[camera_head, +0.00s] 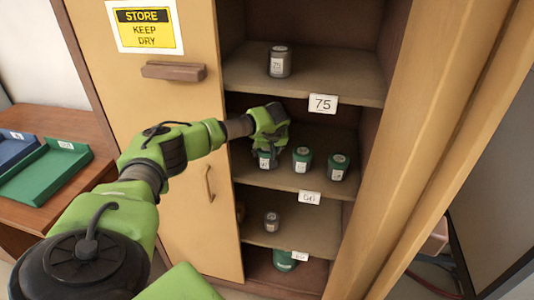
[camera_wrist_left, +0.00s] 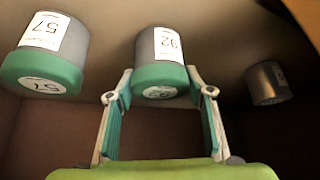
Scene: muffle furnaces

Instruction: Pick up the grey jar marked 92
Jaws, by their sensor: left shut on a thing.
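The grey jar marked 92 (camera_wrist_left: 160,60) has a green lid and a white label. It appears upside down in the left wrist view, between the two fingers of my left gripper (camera_wrist_left: 160,88). In the head view that gripper (camera_head: 268,143) reaches into the cupboard's second shelf from above and is shut on the jar (camera_head: 266,162), partly covering it. The jar appears upright, at or near the shelf surface; I cannot tell if it is lifted. My right gripper is not in view.
A similar jar marked 57 (camera_wrist_left: 48,50) stands close beside it. Another green-lidded jar (camera_head: 338,167) stands further right. A dark grey jar (camera_head: 279,62) is on the shelf above (camera_head: 330,82). The cupboard door (camera_head: 150,100) is left; green (camera_head: 45,172) and blue trays lie beyond.

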